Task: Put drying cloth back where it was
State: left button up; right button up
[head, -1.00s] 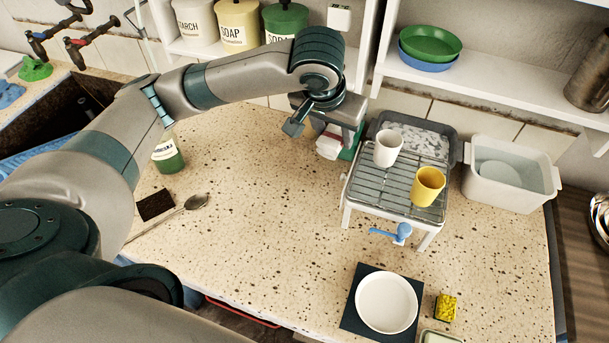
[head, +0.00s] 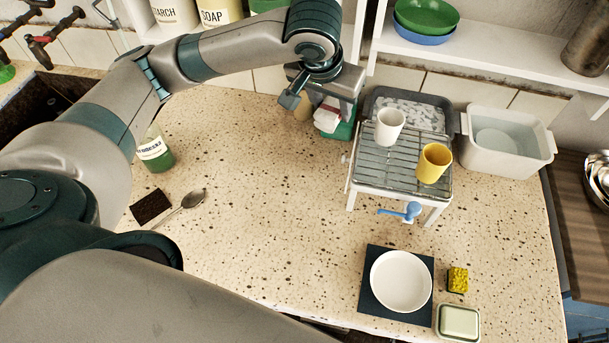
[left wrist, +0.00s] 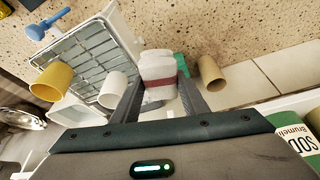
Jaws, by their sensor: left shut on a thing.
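The drying cloth appears to be the white, folded bundle with a dark red band (left wrist: 158,68) between my left gripper's fingers (left wrist: 160,92) in the left wrist view. In the head view the white and red cloth (head: 326,120) shows below my left gripper (head: 328,104), which is shut on it. Behind and under the cloth is a green object (head: 343,129), partly hidden. I cannot tell whether the cloth touches it. They are left of the wire dish rack (head: 375,160), near the back wall. My right gripper is not in view.
A beige cup (left wrist: 212,73) stands close to the cloth. The rack carries a white cup (head: 390,126) and a yellow cup (head: 434,163). A grey-white tub (head: 508,158) stands at right. The middle counter is clear.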

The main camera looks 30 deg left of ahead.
pick_arm(q)
jog(key=shift+s+a+f+m, duration=0.2)
jog(key=shift+f+m, duration=0.2)
jog(key=shift+f, duration=0.25)
jog(key=s+a+f+m+g+h, duration=0.1)
jog(key=s+a+f+m+h, duration=0.1)
jog(key=f+m, duration=0.7)
jog(key=shift+s+a+f+m+g+h+b, duration=0.4)
jog(key=shift+a+f+h, duration=0.35)
jog(key=shift+a, duration=0.55)
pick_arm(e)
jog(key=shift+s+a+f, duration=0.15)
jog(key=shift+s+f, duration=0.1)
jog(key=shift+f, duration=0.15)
pick_arm(q)
notch_tip(320, 180, down, 5)
jog(key=shift+f+p, duration=0.2)
jog(key=shift+p, duration=0.45)
jog(key=shift+f, duration=0.35)
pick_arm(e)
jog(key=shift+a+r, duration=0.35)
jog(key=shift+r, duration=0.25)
pick_arm(q)
jog(key=shift+f+p, duration=0.35)
jog(key=shift+f, duration=1.55)
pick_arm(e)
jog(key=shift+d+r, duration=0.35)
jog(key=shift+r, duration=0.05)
